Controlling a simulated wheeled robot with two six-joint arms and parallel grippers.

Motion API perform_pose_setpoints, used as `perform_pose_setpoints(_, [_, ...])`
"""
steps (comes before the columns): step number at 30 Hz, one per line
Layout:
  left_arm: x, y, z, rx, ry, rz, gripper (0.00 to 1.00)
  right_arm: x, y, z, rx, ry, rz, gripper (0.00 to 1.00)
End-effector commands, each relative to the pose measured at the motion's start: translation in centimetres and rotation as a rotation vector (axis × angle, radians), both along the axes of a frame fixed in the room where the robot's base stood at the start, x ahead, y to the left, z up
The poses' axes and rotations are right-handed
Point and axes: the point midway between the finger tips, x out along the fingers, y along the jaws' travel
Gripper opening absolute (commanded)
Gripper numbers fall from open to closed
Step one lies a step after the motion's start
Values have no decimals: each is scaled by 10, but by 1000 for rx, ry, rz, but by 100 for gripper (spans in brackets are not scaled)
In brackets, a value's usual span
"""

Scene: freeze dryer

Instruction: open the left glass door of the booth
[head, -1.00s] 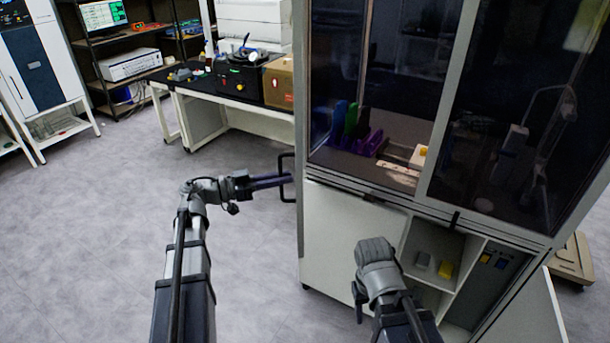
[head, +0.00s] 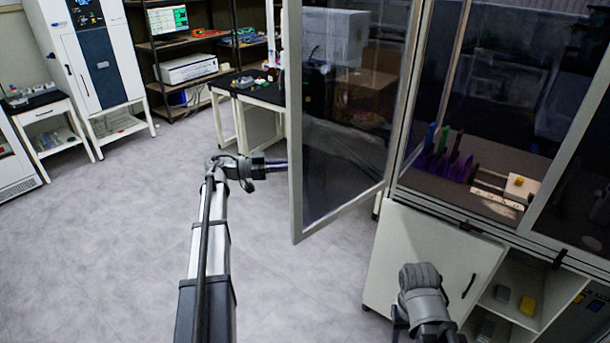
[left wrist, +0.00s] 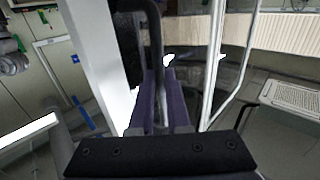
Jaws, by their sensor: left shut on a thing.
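The left glass door (head: 340,120) of the booth (head: 396,190) stands swung outward. It is a dark pane in a pale metal frame, hinged on its right side in the head view. My left gripper (head: 276,165) is at the door's free edge, shut on the black door handle (left wrist: 155,45). The head view hides the handle behind the door frame. In the left wrist view the purple fingers (left wrist: 151,100) are around the handle bar. My right arm's grey wrist shows at the lower right of the head view; its fingers are hidden.
Inside the booth are a purple rack (head: 459,167) and a pale block (head: 521,187). A white cabinet door (head: 425,265) and open shelves lie below. Open grey floor (head: 110,240) lies to the left. A black-topped bench (head: 262,95) stands behind the glass door.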

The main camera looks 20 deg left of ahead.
Motion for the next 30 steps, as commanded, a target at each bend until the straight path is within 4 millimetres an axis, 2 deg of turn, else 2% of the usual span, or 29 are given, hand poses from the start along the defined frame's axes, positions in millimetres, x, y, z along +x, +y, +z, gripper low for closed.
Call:
perform_pose_setpoints(1, [11, 9, 0, 0, 1, -16, 0, 0, 0, 0, 0, 0, 0, 50])
perform_pose_setpoints(7, [19, 23, 0, -1, 0, -58, 0, 0, 0, 0, 0, 0, 0, 50])
perform_pose_setpoints(22, [20, 25, 1, -2, -1, -71, 0, 0, 0, 0, 0, 0, 0, 50])
perform_pose_setpoints(23, [20, 25, 1, -2, -1, -71, 18, 0, 0, 0, 0, 0, 0, 50])
perform_pose_setpoints(30, [20, 25, 0, -1, 0, -71, 45, 0, 0, 0, 0, 0, 0, 50])
